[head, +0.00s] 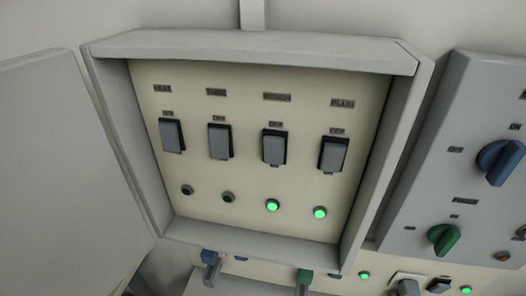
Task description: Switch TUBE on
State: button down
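An open grey wall box holds a cream panel (240,90) with a row of switches, each with a small label above it and a lamp below it. The second switch from the left (219,141) is a dark grey rocker under a blurred label (216,92) that appears to read TUBE. The lamp under it (228,197) is dark. My gripper is not in view, and nothing covers the switches.
The box's door (70,150) stands open at the left. The leftmost switch (171,135) has a dark lamp; the third (273,147) and fourth (333,153) have green lit lamps. A panel with a blue knob (500,162) and green knob (443,238) is at the right.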

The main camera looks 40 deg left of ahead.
aim_at(218, 137)
jog(key=u, duration=1.25)
